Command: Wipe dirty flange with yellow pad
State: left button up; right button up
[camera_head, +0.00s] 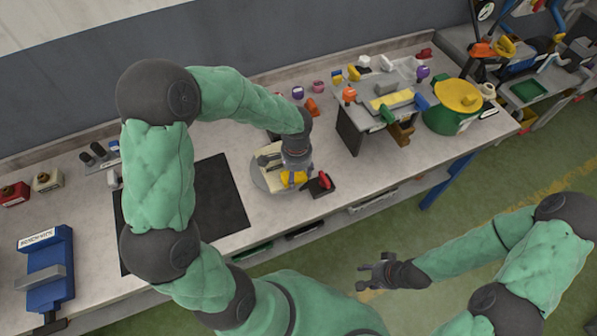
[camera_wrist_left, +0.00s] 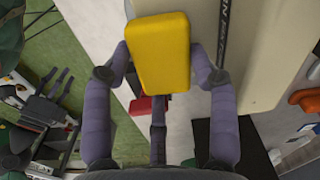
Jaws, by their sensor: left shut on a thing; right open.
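My left gripper (camera_head: 293,172) is shut on the yellow pad (camera_head: 293,179) over the right part of a round grey turntable (camera_head: 268,187). In the left wrist view the pad (camera_wrist_left: 160,50) sits between the two fingertips. A cream piece (camera_head: 268,151) lies on the turntable; a cream surface with a dark lettered strip (camera_wrist_left: 222,35) shows beside the pad in the wrist view. I cannot make out the dirt or tell which part is the flange. Whether the pad touches anything is unclear. My right gripper (camera_head: 375,275) is open and empty in front of the bench.
A dark block with a red part (camera_head: 324,181) stands just right of the turntable. A black mat (camera_head: 218,200) lies to the left, a blue vice (camera_head: 45,270) further left. A fixture (camera_head: 372,118) and a green bin with yellow lid (camera_head: 455,100) stand right.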

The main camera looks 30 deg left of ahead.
aim_at(284, 179)
pick_arm(q)
jog(key=shift+s+a+f, duration=0.1)
jog(key=shift+s+a, duration=0.55)
jog(key=shift+s, duration=0.1)
jog(key=shift+s, duration=0.1)
jog(key=shift+s+a, duration=0.7)
jog(key=shift+s, duration=0.05)
jog(key=shift+s+a, duration=0.6)
jog(key=shift+s, duration=0.1)
jog(key=shift+w+d, duration=0.65)
jog(key=shift+w, duration=0.1)
